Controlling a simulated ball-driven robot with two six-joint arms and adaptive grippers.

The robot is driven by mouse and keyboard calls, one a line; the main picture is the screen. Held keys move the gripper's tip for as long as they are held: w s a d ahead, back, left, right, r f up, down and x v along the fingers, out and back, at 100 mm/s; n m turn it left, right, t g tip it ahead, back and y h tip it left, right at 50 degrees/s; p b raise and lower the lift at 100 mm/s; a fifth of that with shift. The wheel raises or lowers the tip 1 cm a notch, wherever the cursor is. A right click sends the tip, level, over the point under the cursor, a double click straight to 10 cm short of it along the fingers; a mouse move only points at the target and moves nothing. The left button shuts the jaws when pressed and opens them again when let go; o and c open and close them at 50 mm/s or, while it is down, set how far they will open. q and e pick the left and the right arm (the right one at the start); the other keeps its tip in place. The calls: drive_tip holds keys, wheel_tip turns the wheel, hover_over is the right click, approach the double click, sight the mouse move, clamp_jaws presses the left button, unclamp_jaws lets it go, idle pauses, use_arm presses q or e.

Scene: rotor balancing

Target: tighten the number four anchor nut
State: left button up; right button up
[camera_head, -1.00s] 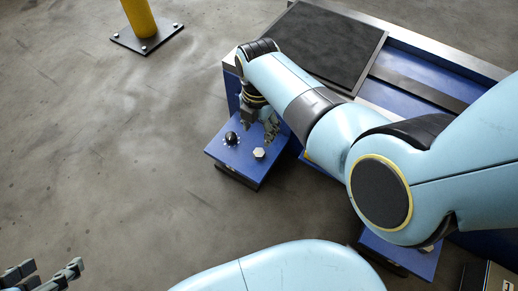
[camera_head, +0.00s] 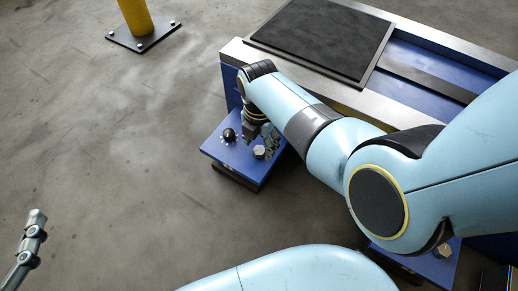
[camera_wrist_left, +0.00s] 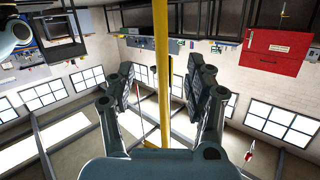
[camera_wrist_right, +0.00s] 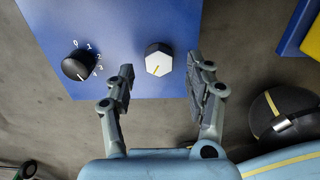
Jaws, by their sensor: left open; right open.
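The anchor nut (camera_wrist_right: 158,59) is a pale hex head with a yellow line on a blue foot plate (camera_wrist_right: 130,20). In the head view the nut (camera_head: 259,152) is by my right fingers. My right gripper (camera_wrist_right: 160,82) is open, its fingers on either side of the nut as seen in the right wrist view; I cannot tell whether they touch it. A black knob (camera_wrist_right: 78,65) with a numbered scale stands left of the nut on the same plate. My left gripper (camera_wrist_left: 165,85) is open and empty, away from the machine. No nut number is legible.
The blue machine base (camera_head: 235,90) with a steel edge and a black mat (camera_head: 320,38) lies behind the plate. Another blue foot plate (camera_head: 425,262) shows at lower right. A yellow post (camera_head: 136,15) stands at upper left. The floor at left is clear.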

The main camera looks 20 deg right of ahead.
sight(259, 152)
wheel_tip(259, 152, down, 2)
drive_tip(key=shift+f+b, duration=0.1)
drive_tip(key=shift+b, duration=0.7)
use_arm(q)
drive_tip(key=w+d+r+m+t+h, duration=0.1)
drive_tip(key=w+r+t, duration=0.3)
drive_tip(key=r, duration=0.7)
drive_tip(key=shift+w+d+r+t+h, duration=0.15)
drive_tip(key=shift+w+r+t+h, duration=0.25)
drive_tip(key=shift+t, duration=0.3)
use_arm(e)
drive_tip(key=shift+w, duration=0.1)
drive_tip(key=shift+c, duration=0.3)
